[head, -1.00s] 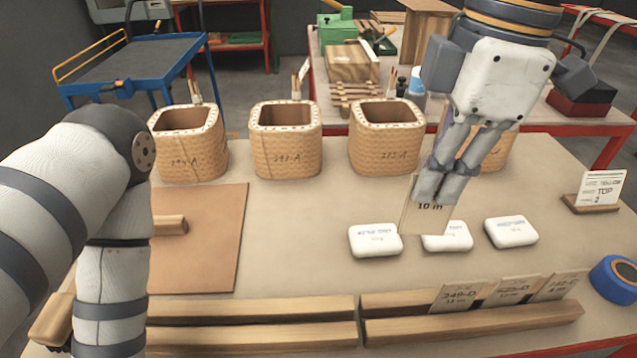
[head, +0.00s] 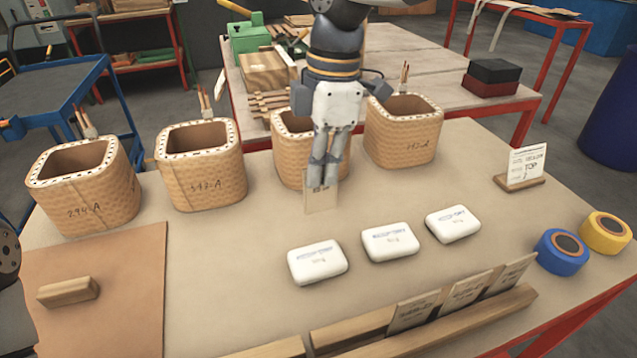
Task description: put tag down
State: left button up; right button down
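My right gripper (head: 323,184) points down and is shut on a small beige tag (head: 321,201) with dark writing. The tag hangs upright from the fingertips in front of the third coil from the left (head: 290,150), which the gripper partly hides. I cannot tell whether the tag's lower edge touches the table. Other tags (head: 413,312) stand in the slotted wooden rack (head: 352,332) at the front. My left gripper is out of view; only a bit of my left arm shows at the left edge.
Other woven coils (head: 88,190) stand in a row along the table (head: 240,262). White labelled packs (head: 390,242) lie in front of the gripper. A sign (head: 525,166), blue tape (head: 562,251) and yellow tape (head: 605,232) are at right. A brown board (head: 110,300) lies at left.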

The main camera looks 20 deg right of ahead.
jog(key=f, duration=0.2)
jog(key=w+f, duration=0.1)
jog(key=f, duration=0.1)
jog(key=shift+d, duration=0.1)
jog(key=shift+s+r, duration=0.1)
jog(key=shift+f, duration=0.6)
jog(key=c, duration=1.8)
grip_release()
notch_tip(320, 180, up, 13)
jog(key=d, duration=0.1)
